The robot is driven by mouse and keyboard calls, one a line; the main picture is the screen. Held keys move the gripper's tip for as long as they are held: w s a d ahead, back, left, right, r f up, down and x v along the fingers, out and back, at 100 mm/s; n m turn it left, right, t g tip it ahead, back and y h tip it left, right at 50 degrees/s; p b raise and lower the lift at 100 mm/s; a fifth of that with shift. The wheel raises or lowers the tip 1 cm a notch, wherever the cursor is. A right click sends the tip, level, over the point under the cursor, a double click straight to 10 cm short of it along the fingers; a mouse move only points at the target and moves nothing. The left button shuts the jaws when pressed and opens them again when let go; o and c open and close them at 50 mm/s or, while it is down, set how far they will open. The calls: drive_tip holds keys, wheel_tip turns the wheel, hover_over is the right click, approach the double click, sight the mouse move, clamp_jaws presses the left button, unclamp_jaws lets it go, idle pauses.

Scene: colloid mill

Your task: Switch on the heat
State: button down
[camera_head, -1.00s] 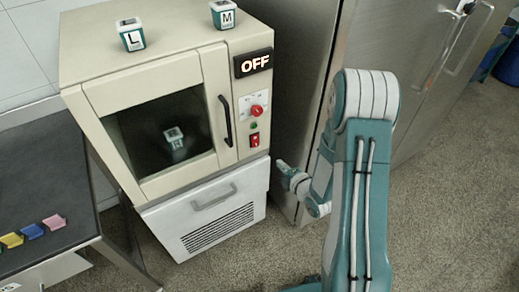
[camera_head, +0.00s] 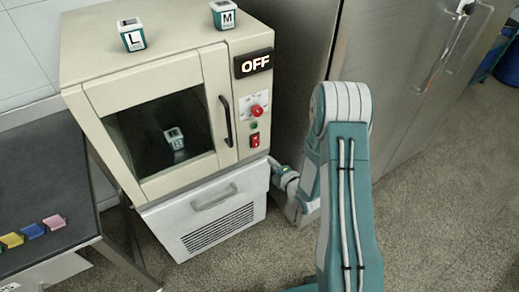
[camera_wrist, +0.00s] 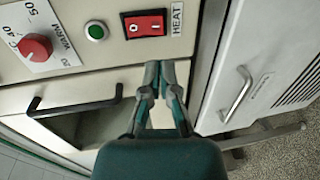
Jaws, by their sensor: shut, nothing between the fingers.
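The cream oven (camera_head: 160,65) stands upright with an OFF display (camera_head: 253,63). Its red HEAT rocker switch (camera_wrist: 145,25) lies at the top of the wrist view, marked with 0 and I, beside a HEAT label (camera_wrist: 177,19). The switch also shows in the head view (camera_head: 255,140), below the red dial (camera_head: 257,111). My gripper (camera_wrist: 166,66) is shut and empty, its tips a little below the switch in the wrist picture and apart from it. In the head view my gripper (camera_head: 275,164) is by the oven's lower right front, partly hidden.
A green button (camera_wrist: 96,31) and the red temperature dial (camera_wrist: 36,46) sit left of the switch. The black door handle (camera_wrist: 75,106) juts out nearby. The white lower drawer (camera_head: 210,208) is shut. A steel cabinet (camera_head: 410,70) stands close on the right.

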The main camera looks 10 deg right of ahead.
sight(257, 146)
drive_tip(key=x, duration=0.8)
drive_tip(key=shift+w+a, duration=0.1)
drive_tip(key=shift+w, duration=0.2)
drive_tip(key=shift+w+f, duration=0.15)
drive_tip(key=shift+w, duration=0.1)
